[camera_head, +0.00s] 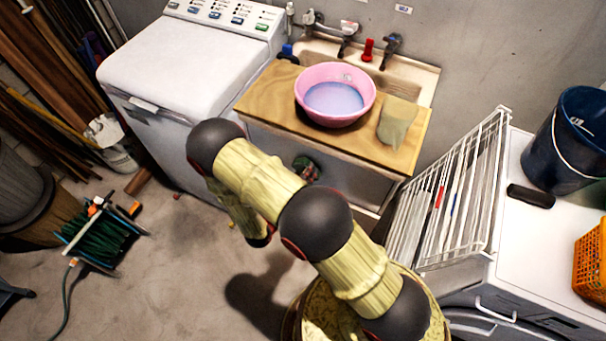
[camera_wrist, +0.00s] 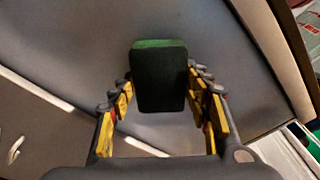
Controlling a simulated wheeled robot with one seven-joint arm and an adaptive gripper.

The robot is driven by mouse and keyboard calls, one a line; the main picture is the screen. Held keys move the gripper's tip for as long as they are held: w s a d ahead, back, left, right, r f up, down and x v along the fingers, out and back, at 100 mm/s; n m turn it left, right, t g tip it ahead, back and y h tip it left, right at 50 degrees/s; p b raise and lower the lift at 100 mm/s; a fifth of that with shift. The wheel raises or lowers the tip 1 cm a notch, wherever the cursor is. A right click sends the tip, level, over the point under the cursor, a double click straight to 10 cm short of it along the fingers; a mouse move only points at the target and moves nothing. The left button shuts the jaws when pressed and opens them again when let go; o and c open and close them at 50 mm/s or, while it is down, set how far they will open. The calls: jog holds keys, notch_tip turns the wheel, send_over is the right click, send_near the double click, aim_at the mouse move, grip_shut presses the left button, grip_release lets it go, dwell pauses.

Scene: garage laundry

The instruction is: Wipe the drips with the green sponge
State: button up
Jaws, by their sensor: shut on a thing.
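The green sponge (camera_wrist: 160,80) is in the wrist view, upright, dark on its face with a brighter green top edge. My gripper (camera_wrist: 159,88) is shut on it, with a yellow-padded finger on each side. A plain grey surface lies beyond the sponge; I cannot tell whether they touch. I cannot make out any drips in either view.
A pink basin (camera_head: 335,94) of liquid stands on the wooden counter (camera_head: 262,95), beside a greyish cloth (camera_head: 397,122). A washing machine (camera_head: 190,62) stands left, and a white wire rack (camera_head: 455,195) right.

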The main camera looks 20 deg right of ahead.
jog(key=shift+w+d, duration=0.4)
jog(key=shift+s+d, duration=0.1)
jog(key=shift+s, duration=0.05)
jog(key=shift+s+d+p, duration=0.4)
jog(key=shift+s+d, duration=0.8)
jog(key=shift+s, duration=0.1)
jog(key=shift+d, duration=0.15)
jog(key=shift+w, duration=0.1)
jog(key=shift+w+a+r, duration=0.15)
jog(key=shift+w+a, duration=1.35)
jog(key=shift+w, duration=0.1)
jog(key=shift+c, duration=0.5)
jog(key=shift+s+d+f+v, duration=0.1)
jog(key=shift+v, duration=0.9)
jog(key=shift+s+d+f+v, duration=0.1)
jog(key=shift+s+v, duration=0.05)
jog(key=shift+v, duration=0.8)
jog(key=shift+s+d+f+v, duration=0.1)
jog(key=shift+v, duration=0.9)
